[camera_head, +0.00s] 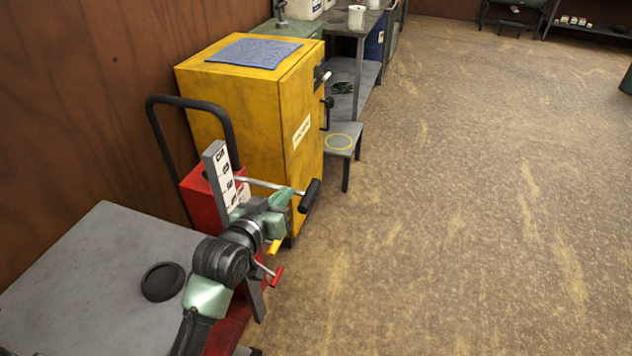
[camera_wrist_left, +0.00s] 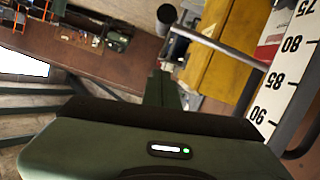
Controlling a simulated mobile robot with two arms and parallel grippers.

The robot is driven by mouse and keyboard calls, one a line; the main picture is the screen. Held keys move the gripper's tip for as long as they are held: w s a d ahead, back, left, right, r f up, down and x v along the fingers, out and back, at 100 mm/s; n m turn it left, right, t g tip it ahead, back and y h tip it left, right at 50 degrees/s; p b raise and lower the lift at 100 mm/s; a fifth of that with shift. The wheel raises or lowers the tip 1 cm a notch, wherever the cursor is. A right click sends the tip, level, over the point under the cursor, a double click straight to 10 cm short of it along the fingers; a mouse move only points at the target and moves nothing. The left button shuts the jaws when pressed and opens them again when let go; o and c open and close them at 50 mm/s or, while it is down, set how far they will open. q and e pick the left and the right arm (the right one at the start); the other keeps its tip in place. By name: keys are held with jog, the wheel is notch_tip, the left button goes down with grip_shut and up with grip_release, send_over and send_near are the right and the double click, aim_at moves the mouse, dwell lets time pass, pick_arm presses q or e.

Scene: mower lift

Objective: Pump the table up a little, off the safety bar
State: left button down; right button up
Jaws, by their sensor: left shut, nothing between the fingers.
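The grey lift table (camera_head: 100,262) is at the lower left of the head view, with its red body (camera_head: 199,190) behind it. The pump lever (camera_head: 262,185) sticks out to the right and ends in a black grip (camera_head: 310,196); its rod (camera_wrist_left: 222,48) crosses the left wrist view. My left gripper (camera_head: 284,198) is shut and empty, close to the lever near its grip. I cannot tell whether it touches it. A numbered height scale (camera_head: 222,178) stands behind the gripper. I cannot make out the safety bar for sure. My right gripper is out of view.
A round black disc (camera_head: 163,281) lies on the table. A small yellow handle (camera_head: 274,246) and a red handle (camera_head: 277,276) sit below my wrist. A yellow cabinet (camera_head: 240,105) with a blue cloth (camera_head: 252,52) stands behind. The floor to the right is clear.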

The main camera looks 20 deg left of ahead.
pick_arm(q)
send_over(304, 196)
jog(key=f, duration=0.2)
notch_tip(304, 196, down, 2)
jog(key=shift+w+a+f, duration=0.15)
jog(key=shift+f, duration=0.8)
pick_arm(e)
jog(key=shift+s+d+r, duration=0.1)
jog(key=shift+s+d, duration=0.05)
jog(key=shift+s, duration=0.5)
